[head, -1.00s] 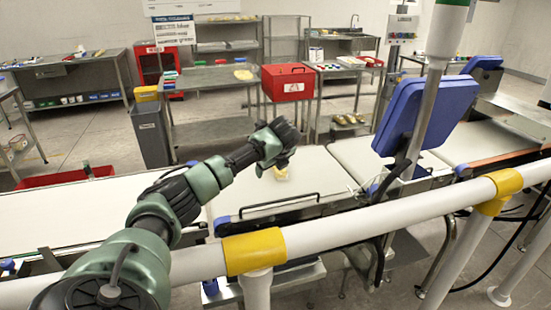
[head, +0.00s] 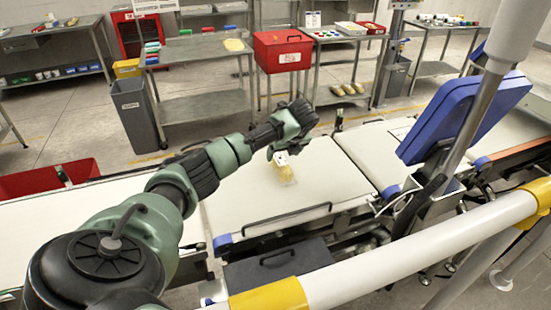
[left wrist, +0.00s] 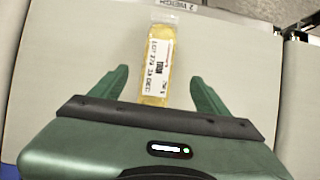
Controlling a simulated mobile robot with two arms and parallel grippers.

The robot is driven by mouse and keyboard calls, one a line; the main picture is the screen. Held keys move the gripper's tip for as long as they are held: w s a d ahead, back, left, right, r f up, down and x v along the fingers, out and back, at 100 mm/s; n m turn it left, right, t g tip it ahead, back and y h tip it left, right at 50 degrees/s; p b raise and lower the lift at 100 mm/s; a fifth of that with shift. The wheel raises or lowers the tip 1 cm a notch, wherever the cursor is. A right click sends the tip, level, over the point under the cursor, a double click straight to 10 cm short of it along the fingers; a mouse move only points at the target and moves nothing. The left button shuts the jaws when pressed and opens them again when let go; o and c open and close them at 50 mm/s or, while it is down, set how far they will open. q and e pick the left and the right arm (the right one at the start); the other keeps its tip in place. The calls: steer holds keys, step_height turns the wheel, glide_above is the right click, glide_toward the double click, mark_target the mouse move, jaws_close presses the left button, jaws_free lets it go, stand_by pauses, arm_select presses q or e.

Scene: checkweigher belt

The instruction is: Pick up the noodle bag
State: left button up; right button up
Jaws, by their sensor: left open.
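The noodle bag (head: 283,170) is a yellow clear pack with a white printed label, lying on the pale weigher belt (head: 315,178). In the left wrist view the noodle bag (left wrist: 156,62) lies lengthwise, its near end between my open green fingers. My left gripper (head: 284,150) is above the bag's far end in the head view and hides a little of it. The left gripper (left wrist: 158,92) is open, with a gap on both sides of the bag. I cannot tell its height above the belt. My right gripper is not in view.
A white rail with yellow joints (head: 270,298) runs across the front. A blue display panel (head: 465,112) on a post stands right of the belt. A red box (head: 283,50) sits on a table behind, and a grey bin (head: 138,112) stands at left.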

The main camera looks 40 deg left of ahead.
mark_target(281, 161)
arm_select(q)
step_height(281, 161, down, 2)
steer(key=shift+a+p, duration=0.1)
steer(key=shift+p, duration=0.2)
steer(key=x, duration=0.4)
steer(key=shift+s+f, duration=0.15)
steer(key=shift+f, duration=0.05)
steer(key=shift+a+f, duration=0.1)
steer(key=shift+f, duration=0.1)
steer(key=c, duration=1.4)
jaws_close()
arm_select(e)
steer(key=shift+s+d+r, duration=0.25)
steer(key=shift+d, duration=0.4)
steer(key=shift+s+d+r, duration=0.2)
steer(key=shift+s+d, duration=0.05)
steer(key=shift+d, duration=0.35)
